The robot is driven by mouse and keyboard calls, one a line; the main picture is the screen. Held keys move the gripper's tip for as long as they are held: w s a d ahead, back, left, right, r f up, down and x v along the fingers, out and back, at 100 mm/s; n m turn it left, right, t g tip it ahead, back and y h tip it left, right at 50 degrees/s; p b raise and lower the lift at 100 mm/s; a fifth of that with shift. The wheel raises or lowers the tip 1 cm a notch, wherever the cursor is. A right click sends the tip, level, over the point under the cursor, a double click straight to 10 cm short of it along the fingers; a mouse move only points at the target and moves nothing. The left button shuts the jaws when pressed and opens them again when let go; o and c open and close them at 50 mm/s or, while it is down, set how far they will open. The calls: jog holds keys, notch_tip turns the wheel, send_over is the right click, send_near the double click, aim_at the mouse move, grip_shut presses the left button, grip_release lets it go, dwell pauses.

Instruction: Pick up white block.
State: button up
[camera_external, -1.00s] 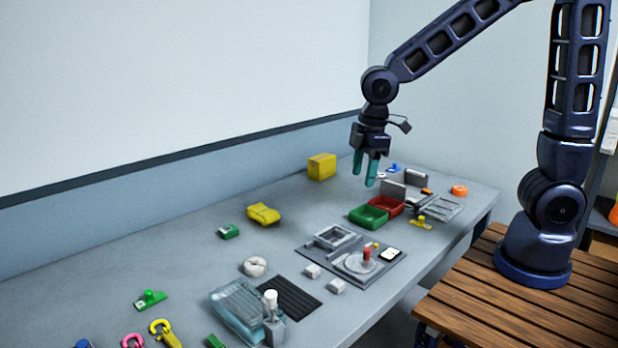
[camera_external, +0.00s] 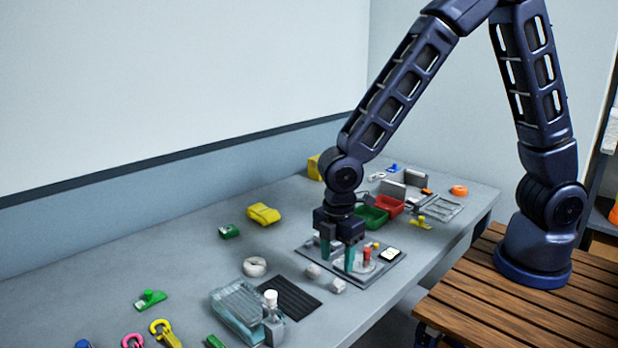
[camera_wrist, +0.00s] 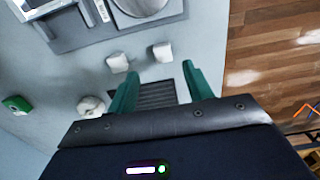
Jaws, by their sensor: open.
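Two small white blocks lie on the grey table near the front edge of the grey fixture plate. One white block (camera_external: 313,271) is on the left and the other white block (camera_external: 338,285) is nearer the table's front edge. In the wrist view they show as a left block (camera_wrist: 118,62) and a right block (camera_wrist: 162,52), apart from each other, ahead of the fingertips. My gripper (camera_external: 337,262) points down above the fixture plate, close behind the blocks. Its green fingers (camera_wrist: 158,75) are apart with nothing between them.
The fixture plate (camera_external: 378,275) carries a round disc with a red peg (camera_external: 367,256). A black ribbed mat (camera_external: 290,297), a clear container (camera_external: 238,308) and a white-topped bottle (camera_external: 271,310) stand left of the blocks. A white ring (camera_external: 255,266) lies behind them.

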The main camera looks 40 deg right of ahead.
aim_at(337, 282)
jog(key=shift+s+f, duration=0.15)
jog(key=shift+f, duration=1.45)
jog(key=shift+s+f, duration=0.1)
jog(key=shift+f, duration=1.45)
jog(key=c, duration=1.1)
